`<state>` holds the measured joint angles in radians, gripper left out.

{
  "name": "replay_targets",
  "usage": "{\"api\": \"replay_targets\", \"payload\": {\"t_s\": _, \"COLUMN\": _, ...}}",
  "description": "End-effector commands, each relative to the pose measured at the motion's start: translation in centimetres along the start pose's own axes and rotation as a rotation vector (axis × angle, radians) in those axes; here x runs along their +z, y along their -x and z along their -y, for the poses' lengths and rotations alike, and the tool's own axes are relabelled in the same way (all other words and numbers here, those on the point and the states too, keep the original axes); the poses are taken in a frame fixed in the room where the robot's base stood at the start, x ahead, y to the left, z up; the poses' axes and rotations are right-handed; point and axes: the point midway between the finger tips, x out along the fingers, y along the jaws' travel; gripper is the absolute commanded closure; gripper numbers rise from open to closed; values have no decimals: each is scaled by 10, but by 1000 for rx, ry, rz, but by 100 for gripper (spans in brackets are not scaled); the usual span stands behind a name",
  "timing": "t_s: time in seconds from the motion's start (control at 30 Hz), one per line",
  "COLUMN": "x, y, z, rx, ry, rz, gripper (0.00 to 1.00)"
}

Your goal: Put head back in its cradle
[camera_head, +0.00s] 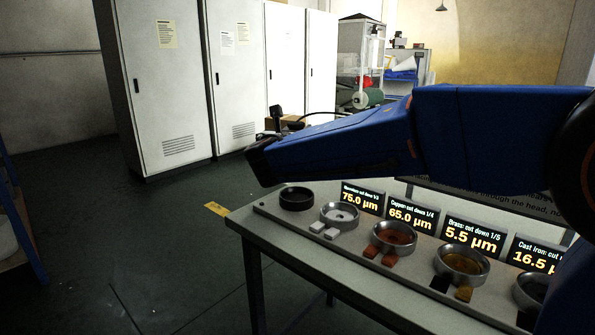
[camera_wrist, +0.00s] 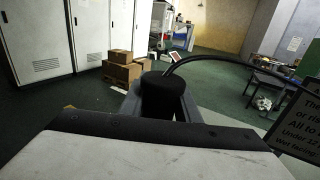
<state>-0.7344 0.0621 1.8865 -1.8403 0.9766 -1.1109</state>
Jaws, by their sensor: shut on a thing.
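My gripper (camera_head: 264,145) is shut on the head, a dark upright cylinder (camera_wrist: 163,96) with a black cable arching off its top to the right. In the head camera view the top of the head (camera_head: 277,115) shows just above my gripper, with its cable running right. The gripper is raised above the far left end of the table. Below it stands a black ring-shaped cup (camera_head: 296,198), apart from the head. I cannot tell for certain whether this cup is the cradle. The underside of the head is hidden.
Metal cups with grey (camera_head: 340,214), copper (camera_head: 393,236) and brass (camera_head: 461,264) contents line the table (camera_head: 245,222), small blocks before them. Lit displays (camera_head: 412,215) stand behind. White cabinets (camera_head: 160,80) and cardboard boxes (camera_wrist: 124,72) are farther back.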

Motion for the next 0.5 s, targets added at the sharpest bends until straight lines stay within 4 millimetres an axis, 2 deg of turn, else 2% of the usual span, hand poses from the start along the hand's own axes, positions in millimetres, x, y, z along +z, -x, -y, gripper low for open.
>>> {"api": "replay_targets", "payload": {"t_s": 0.2, "x": -29, "y": 0, "z": 0, "rx": 0, "ry": 1, "rz": 2, "gripper": 100}}
{"api": "replay_targets", "payload": {"t_s": 0.5, "x": -46, "y": 0, "z": 0, "rx": -1, "ry": -1, "rz": 2, "gripper": 100}}
